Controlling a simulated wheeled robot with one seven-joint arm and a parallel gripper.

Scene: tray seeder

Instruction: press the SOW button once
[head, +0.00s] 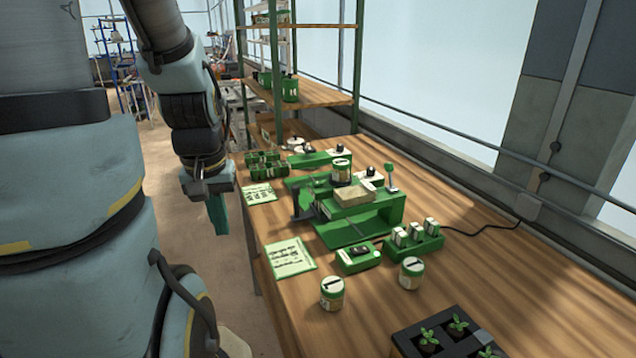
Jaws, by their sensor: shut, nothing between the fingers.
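The tray seeder (362,203), a green machine with a cream top block and a jar on it, stands on the wooden table. A small green control box (358,258) with a black-topped control sits in front of it, and labels there are too small to read. Boxes with black knobs stand behind the seeder. I cannot tell which control is the SOW button. My gripper (217,215) hangs fingers down beyond the table's left edge, shut and empty, apart from the seeder and all controls.
Two jars (332,294) (411,273) and a rack of white packets (417,238) stand near the control box. Printed cards (289,258) lie along the left edge. A black seedling tray (405,341) is at the front right. A green shelf post (276,90) rises behind.

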